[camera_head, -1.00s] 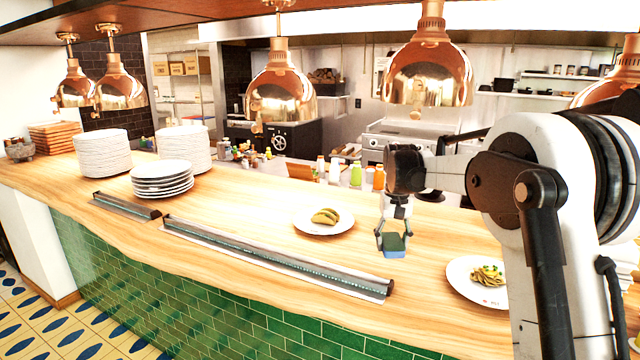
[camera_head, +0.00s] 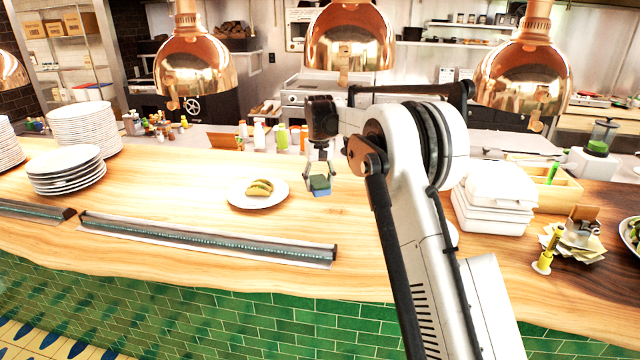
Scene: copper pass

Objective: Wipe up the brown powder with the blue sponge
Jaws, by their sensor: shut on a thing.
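My gripper (camera_head: 319,177) is shut on the blue sponge (camera_head: 321,192), which has a green upper layer and blue below. It holds the sponge low over the wooden counter (camera_head: 150,205), right of a white plate with tacos. I cannot tell whether the sponge touches the wood. I see no brown powder in this view. My arm hides part of the counter to the right of the gripper.
The taco plate (camera_head: 240,201) is close to the sponge's left. A long metal strip (camera_head: 210,240) lies along the front. White containers (camera_head: 492,205) stand right of my arm. Copper lamps (camera_head: 350,40) hang above. Plate stacks (camera_head: 68,175) stand at left.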

